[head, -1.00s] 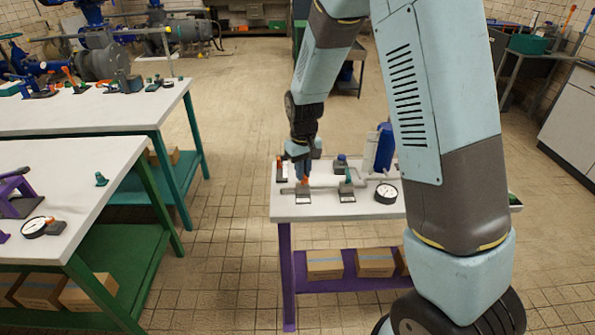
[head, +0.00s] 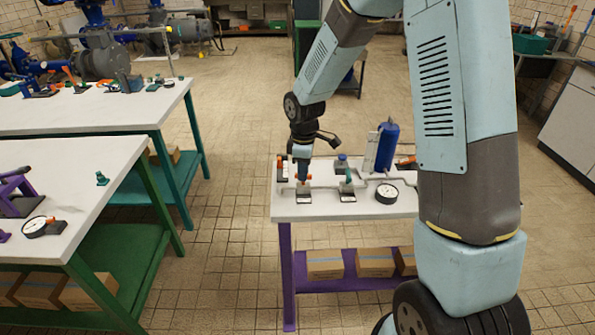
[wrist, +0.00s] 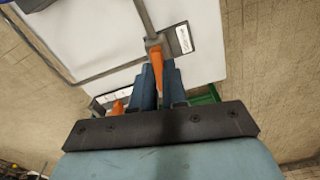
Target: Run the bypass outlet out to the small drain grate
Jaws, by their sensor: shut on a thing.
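My gripper (head: 302,168) points down over the left part of the white-topped purple bench. In the wrist view its two blue fingers (wrist: 160,86) are closed around a tapered orange lever (wrist: 156,62). The lever joins a grey valve body (wrist: 153,42) on a thin grey pipe (wrist: 147,15). In the head view the orange lever is mostly hidden by the fingers. The valve stands on a small plate (head: 304,198) near the bench's front edge. No label for the bypass outlet is readable, and I cannot make out a drain grate.
Another orange part (head: 280,165) is close left. Cardboard boxes (head: 325,264) sit below. Floor left of the bench is clear.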

